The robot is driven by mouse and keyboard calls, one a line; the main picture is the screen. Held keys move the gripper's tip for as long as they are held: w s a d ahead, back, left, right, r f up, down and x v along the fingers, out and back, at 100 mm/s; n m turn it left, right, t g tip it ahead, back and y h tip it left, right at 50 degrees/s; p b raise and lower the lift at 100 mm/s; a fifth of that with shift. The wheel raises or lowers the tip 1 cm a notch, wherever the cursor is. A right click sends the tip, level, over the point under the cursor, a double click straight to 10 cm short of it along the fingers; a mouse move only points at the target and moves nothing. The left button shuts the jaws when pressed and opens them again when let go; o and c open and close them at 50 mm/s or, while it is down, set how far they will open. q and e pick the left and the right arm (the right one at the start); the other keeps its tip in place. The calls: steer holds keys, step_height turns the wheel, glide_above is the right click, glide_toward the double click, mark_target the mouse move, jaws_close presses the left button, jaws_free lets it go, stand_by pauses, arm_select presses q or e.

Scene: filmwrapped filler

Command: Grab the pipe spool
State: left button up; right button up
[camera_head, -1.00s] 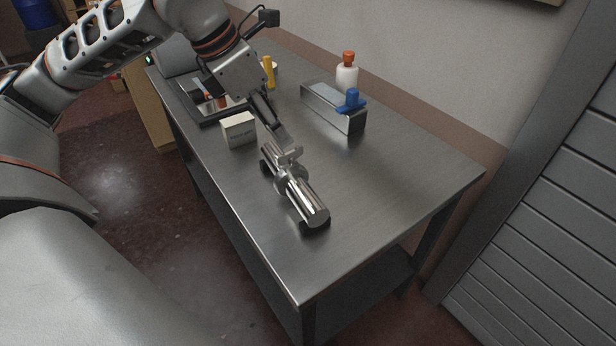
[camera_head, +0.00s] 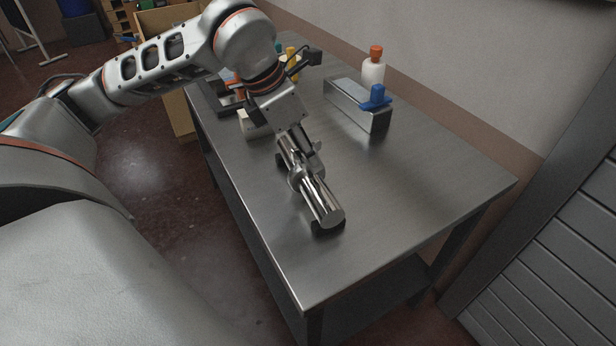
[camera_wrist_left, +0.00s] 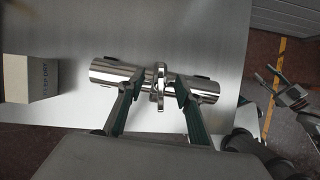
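The pipe spool (camera_head: 320,198) is a shiny metal cylinder with a raised flange around its middle. It lies lengthwise on the steel table, with dark supports under its ends. It also shows in the wrist view (camera_wrist_left: 112,73), lying across the picture. My left gripper (camera_head: 306,163) is right over its middle. In the wrist view its two dark fingers (camera_wrist_left: 158,88) stand apart, one on each side of the flange, overlapping the pipe in the picture. I cannot tell whether they touch it. What looks like my right gripper (camera_wrist_left: 290,95) shows beyond the table edge; its finger state is unclear.
On the steel table (camera_head: 420,205) a white box (camera_wrist_left: 30,80) stands near the spool. Behind are a metal block (camera_head: 350,105) with a blue-handled part (camera_head: 376,97) and a white bottle with an orange cap (camera_head: 373,67). The table's near right end is clear.

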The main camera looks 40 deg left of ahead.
arm_select(q)
jaws_close()
steer(key=shift+r, duration=0.15)
